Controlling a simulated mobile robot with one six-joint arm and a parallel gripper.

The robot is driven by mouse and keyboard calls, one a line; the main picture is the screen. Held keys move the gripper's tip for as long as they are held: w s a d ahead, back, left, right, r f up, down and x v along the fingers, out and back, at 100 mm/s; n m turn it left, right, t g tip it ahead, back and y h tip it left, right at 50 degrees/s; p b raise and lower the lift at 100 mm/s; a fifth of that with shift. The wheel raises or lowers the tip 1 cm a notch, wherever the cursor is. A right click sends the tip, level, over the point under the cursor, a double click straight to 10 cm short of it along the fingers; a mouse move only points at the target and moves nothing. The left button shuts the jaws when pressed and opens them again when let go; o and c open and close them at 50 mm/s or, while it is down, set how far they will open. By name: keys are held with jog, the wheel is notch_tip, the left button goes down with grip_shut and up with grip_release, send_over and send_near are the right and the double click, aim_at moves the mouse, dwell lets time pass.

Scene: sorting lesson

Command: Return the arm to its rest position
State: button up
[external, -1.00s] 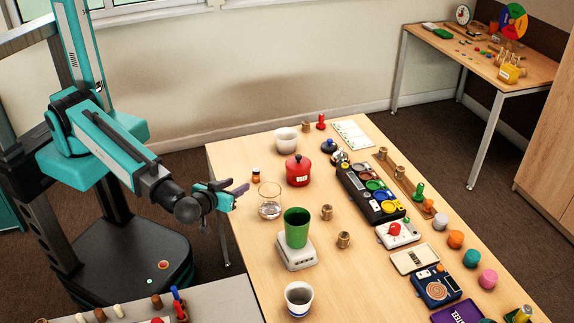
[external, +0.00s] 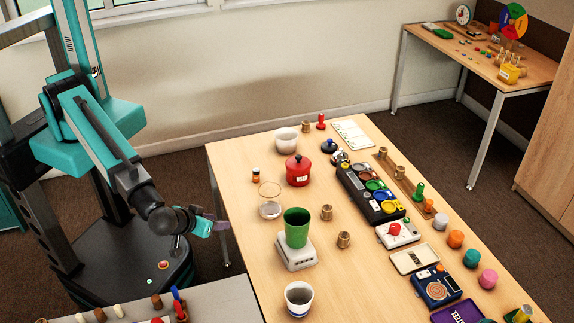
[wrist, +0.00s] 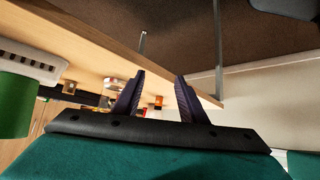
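My gripper (external: 222,225) is at the end of my teal arm, just off the left edge of the wooden table (external: 262,290) in the external view. In the wrist view, the two dark fingers of my gripper (wrist: 160,82) stand apart with nothing held between them. My arm is bent, with its forearm sloping down toward the table. The table edge (wrist: 165,62) shows behind the fingers in the wrist view.
Near my gripper on the table stand a clear glass (external: 270,203), a green cup (external: 296,228) on a white scale (external: 295,254), and a red pot (external: 298,172). A lower grey surface (external: 228,300) holds small pegs. The floor between the tables is clear.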

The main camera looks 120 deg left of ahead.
jog(key=s+f+m+g+h+b, duration=0.3)
jog(key=s+f+m, duration=0.5)
jog(key=s+f, duration=0.6)
jog(key=s+f+m+g+h+b, duration=0.3)
jog(key=s+f+m+h, duration=0.3)
jog(key=f, duration=1.4)
jog(key=shift+s+a+m+h, duration=0.3)
jog(key=shift+s+m, duration=1.4)
jog(key=shift+s, duration=2.2)
